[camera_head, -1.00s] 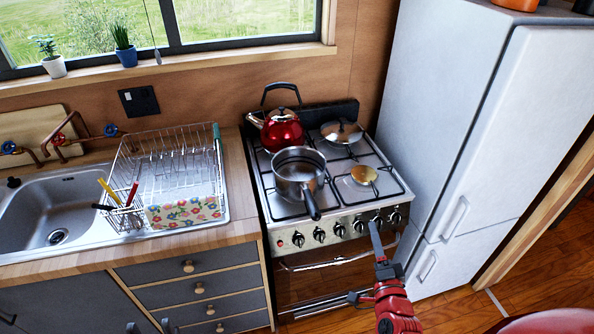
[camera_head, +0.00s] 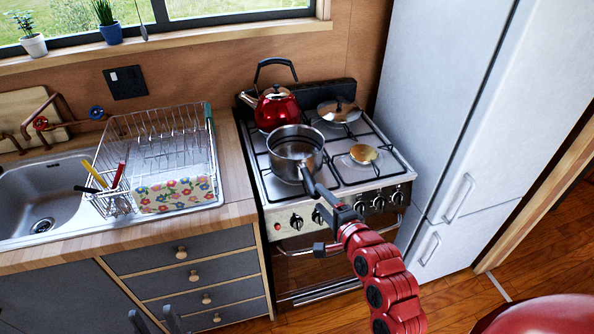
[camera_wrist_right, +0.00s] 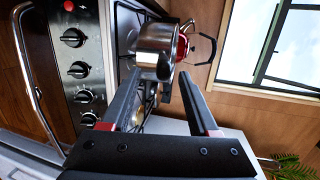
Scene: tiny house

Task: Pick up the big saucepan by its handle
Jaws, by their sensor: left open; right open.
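The big saucepan (camera_head: 295,150), steel with a dark handle (camera_head: 308,182), sits on the front left burner of the stove. Its handle points toward the front edge. My right gripper (camera_head: 325,203) is open at the handle's outer end. Whether the handle is between its fingers is unclear, as they overlap it in the head view. In the right wrist view, the saucepan (camera_wrist_right: 157,48) shows just beyond the tips of the open right gripper (camera_wrist_right: 160,82). My left gripper (camera_head: 155,319) is open and empty at the bottom edge, low before the drawers.
A red kettle (camera_head: 277,108) stands behind the saucepan. A lidded pan (camera_head: 340,110) is at the back right, and a small golden item (camera_head: 363,153) is on the front right burner. Stove knobs (camera_head: 378,203) line the front. The fridge (camera_head: 440,110) bounds the right; a dish rack (camera_head: 160,155) is left.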

